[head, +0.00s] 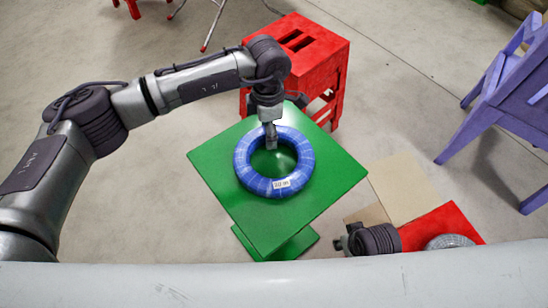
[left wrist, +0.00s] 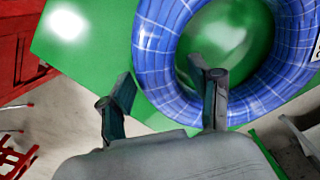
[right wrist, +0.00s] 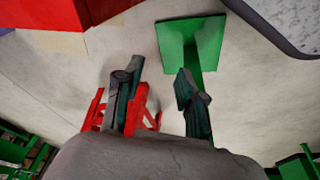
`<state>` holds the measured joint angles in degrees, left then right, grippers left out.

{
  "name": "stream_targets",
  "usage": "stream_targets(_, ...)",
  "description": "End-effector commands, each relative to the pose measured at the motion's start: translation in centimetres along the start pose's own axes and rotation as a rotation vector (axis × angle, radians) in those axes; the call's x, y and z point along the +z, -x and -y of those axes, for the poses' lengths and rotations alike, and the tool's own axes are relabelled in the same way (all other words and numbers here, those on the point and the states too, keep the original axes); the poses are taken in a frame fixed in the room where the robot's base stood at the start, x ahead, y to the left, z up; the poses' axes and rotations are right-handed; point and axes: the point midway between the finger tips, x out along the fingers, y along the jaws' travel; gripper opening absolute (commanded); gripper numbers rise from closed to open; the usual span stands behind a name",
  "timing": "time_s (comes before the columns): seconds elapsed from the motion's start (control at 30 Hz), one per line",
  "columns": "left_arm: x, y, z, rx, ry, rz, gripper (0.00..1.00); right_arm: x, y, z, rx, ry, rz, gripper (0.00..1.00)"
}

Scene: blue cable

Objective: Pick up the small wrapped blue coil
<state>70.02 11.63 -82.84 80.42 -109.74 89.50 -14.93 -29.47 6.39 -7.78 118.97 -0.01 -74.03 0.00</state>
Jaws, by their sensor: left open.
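The blue wrapped coil (head: 244,172) lies flat on the green table (head: 225,205), with a small white label on its near side. My left gripper (head: 270,138) reaches down at the coil's far side. In the left wrist view, the left gripper (left wrist: 160,92) is open, with one finger outside the ring and the other over its hole. The coil (left wrist: 170,60) passes between or just beyond the fingers; contact cannot be told. My right gripper (head: 345,242) is low at the right of the table. The right wrist view shows the right gripper (right wrist: 154,76) open and empty.
A red stool (head: 310,55) stands close behind the table. A purple chair (head: 500,100) is at the right. A red surface (head: 425,228) with a grey coil (head: 450,241) lies beside my right gripper. A tan board (head: 400,185) is nearby. Open floor lies beyond.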

Motion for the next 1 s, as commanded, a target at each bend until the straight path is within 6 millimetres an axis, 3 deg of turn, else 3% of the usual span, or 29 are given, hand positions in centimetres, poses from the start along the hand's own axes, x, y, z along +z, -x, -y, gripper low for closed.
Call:
stream_targets(0.07,-0.02,-0.90,0.04,-0.002,0.001,0.000,0.63,-0.37,0.61,-0.03,0.001,0.000,-0.010,0.39)
stream_targets(0.27,-0.01,-0.99,0.00,0.000,0.000,0.000,0.63,-0.42,1.01,-0.01,0.000,0.000,-0.014,0.39)
stream_targets(0.67,-0.02,-0.96,0.00,0.000,0.000,0.000,0.00,0.02,0.67,0.02,0.000,0.000,-0.003,0.39)
stream_targets(1.0,0.03,-0.83,-0.02,0.000,0.000,0.002,0.00,-0.01,0.70,0.06,-0.001,0.000,-0.004,0.39)
